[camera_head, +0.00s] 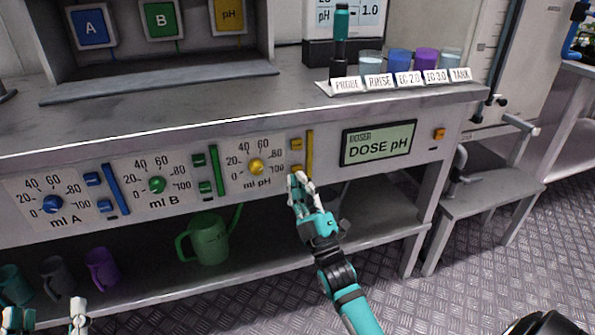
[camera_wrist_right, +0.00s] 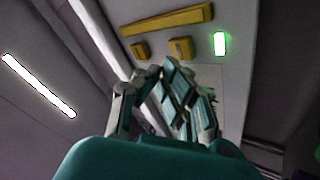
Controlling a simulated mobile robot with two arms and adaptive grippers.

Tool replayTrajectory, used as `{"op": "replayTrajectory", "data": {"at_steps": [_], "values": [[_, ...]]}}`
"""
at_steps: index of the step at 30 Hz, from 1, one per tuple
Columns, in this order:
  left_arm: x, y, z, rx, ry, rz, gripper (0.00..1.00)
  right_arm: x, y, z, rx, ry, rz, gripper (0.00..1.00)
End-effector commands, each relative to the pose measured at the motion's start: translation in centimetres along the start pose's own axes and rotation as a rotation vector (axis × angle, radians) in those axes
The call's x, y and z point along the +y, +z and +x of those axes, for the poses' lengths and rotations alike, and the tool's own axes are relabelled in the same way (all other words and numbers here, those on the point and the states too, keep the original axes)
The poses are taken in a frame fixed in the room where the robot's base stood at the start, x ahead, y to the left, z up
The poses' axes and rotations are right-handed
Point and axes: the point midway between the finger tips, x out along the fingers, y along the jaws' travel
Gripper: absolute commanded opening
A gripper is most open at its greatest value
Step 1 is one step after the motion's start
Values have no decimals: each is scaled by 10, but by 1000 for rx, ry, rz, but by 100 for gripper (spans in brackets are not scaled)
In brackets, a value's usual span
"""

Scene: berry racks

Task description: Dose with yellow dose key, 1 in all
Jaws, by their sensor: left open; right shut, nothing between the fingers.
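Two small yellow keys sit beside the yellow pH dial (camera_head: 257,167) on the bench's front panel: an upper key (camera_head: 297,144) and a lower key (camera_head: 297,168). I cannot tell from labels which one is the dose key. Both also show in the right wrist view, one at left (camera_wrist_right: 140,50) and one at right (camera_wrist_right: 181,48). My right gripper (camera_head: 300,179) is shut and empty, its tips just below the lower key; contact cannot be told. Its fingers (camera_wrist_right: 160,72) point at the keys in the wrist view. My left gripper (camera_head: 48,316) is open at the lower left.
A yellow bar (camera_head: 309,154) stands right of the keys. The display (camera_head: 378,143) reads "DOSE pH". A green light (camera_wrist_right: 219,44) glows near the keys. Blue (camera_head: 53,204) and green (camera_head: 157,184) dials sit left. A green watering can (camera_head: 209,240) stands on the shelf below.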

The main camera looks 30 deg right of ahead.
Motion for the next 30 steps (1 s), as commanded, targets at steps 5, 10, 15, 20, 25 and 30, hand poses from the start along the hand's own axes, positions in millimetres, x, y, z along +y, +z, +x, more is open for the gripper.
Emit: {"op": "replayTrajectory", "data": {"at_steps": [5,10,15,20,25,30], "values": [[-3,16,-1,-101,-6,4,57,4,-4,-6,-1,-1,1,0],[-5,32,-5,-200,-11,7,57,8,-8,-13,-2,-2,1,0],[-8,48,-10,-298,-16,10,57,12,-12,-20,0,0,0,0],[-10,63,-17,-389,-21,12,57,15,-15,-27,-1,-2,0,0],[-12,77,-26,-483,-27,14,57,20,-19,-34,-1,0,1,0],[-14,85,-32,-537,-30,15,57,21,-21,-39,-1,0,0,0]]}}
